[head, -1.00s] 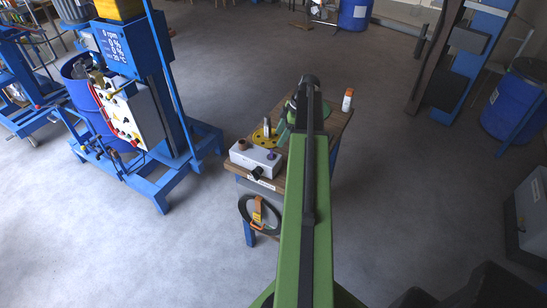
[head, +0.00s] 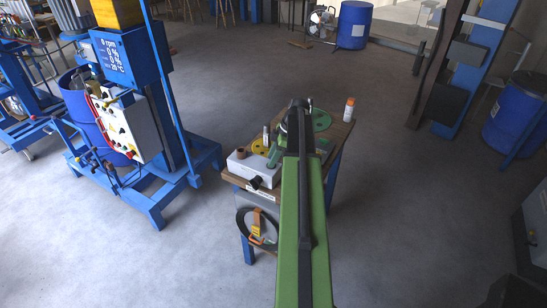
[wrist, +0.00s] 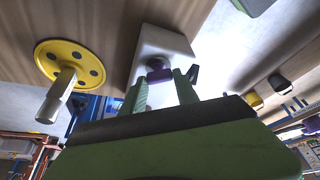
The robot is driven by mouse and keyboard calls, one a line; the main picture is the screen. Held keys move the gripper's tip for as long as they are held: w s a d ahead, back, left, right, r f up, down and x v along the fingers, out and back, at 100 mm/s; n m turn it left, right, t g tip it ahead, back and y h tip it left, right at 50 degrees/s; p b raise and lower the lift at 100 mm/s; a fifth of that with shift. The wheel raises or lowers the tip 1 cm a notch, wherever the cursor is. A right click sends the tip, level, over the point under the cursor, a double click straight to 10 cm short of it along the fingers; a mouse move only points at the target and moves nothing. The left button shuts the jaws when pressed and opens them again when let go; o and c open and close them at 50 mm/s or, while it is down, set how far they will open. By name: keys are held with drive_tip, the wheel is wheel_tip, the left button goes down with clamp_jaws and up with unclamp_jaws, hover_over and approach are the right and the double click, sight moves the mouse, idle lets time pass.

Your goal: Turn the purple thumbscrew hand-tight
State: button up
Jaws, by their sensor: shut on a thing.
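The purple thumbscrew (wrist: 159,74) sits on the grey-white box (wrist: 152,43), between the two green fingers of my gripper (wrist: 160,84) in the wrist view. My gripper is shut on it, one finger on each side. In the head view the box (head: 250,170) stands on the near left part of the small wooden table (head: 318,165). My gripper (head: 274,158) reaches down to the box's right part there, and my green arm and gripper hide the thumbscrew.
A yellow disc (wrist: 70,64) with a metal post stands beside the box. A brown knob (head: 240,153) is on the box, and a black handle (head: 255,182) juts from its front. A green disc (head: 321,120) and a white bottle (head: 349,110) stand at the table's back.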

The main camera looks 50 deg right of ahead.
clamp_jaws()
drive_tip(key=shift+w+d, duration=0.1)
drive_tip(key=shift+w, duration=0.05)
drive_tip(key=shift+m, duration=0.3)
drive_tip(key=shift+m+t, duration=0.3)
drive_tip(key=shift+m, duration=0.3)
drive_tip(key=m, duration=0.1)
drive_tip(key=m+h, duration=0.2)
drive_tip(key=m, duration=0.1)
drive_tip(key=shift+s+a+t, duration=0.25)
drive_tip(key=shift+a+t, duration=0.05)
drive_tip(key=shift+t, duration=0.1)
drive_tip(key=m+h, duration=0.1)
drive_tip(key=m, duration=0.3)
drive_tip(key=shift+a+m+h, duration=0.1)
drive_tip(key=shift+m+h, duration=0.3)
drive_tip(key=shift+w+m+h, duration=0.1)
drive_tip(key=shift+m+h, duration=0.7)
drive_tip(key=shift+m, duration=1.5)
